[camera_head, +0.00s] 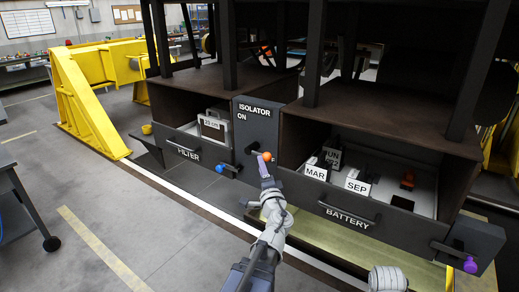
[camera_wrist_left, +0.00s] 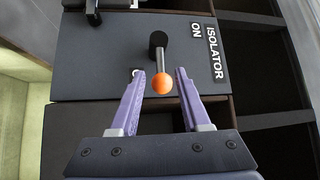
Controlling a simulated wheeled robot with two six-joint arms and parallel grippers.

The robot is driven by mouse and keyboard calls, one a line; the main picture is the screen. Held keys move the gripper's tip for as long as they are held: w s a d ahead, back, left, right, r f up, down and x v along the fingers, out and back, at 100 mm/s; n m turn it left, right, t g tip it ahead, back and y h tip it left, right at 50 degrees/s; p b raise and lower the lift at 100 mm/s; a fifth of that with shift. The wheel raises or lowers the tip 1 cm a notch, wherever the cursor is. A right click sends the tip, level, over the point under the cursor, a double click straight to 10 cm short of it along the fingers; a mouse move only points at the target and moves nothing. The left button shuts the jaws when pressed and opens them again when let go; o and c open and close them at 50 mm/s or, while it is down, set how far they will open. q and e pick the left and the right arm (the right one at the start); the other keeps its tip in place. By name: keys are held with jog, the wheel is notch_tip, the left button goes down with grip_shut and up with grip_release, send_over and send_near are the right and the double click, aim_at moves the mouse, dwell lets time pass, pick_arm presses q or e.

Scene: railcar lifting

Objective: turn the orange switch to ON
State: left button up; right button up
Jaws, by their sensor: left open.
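The orange switch is a dark lever with an orange ball knob (camera_head: 266,157) on the dark isolator panel (camera_head: 257,117), under the labels ISOLATOR and ON. In the left wrist view the orange knob (camera_wrist_left: 162,83) sits between the two purple fingers, and its lever runs from a black pivot. My left gripper (camera_wrist_left: 160,95) is open, with a finger on each side of the knob and visible gaps to it. In the head view my left gripper (camera_head: 264,165) is at the knob and partly covers the panel below it. My right gripper is not in view.
Left of the panel is the FILTER drawer (camera_head: 182,145) with a blue knob (camera_head: 220,168). Right of it is the open BATTERY drawer (camera_head: 335,219) holding batteries labelled MAR and SEP. A purple knob (camera_head: 470,265) is at the far right. Open floor lies to the left.

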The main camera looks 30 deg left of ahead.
aim_at(258, 154)
pick_arm(q)
jog(key=shift+p+x, duration=0.55)
jog(key=shift+x, duration=3.35)
grip_shut()
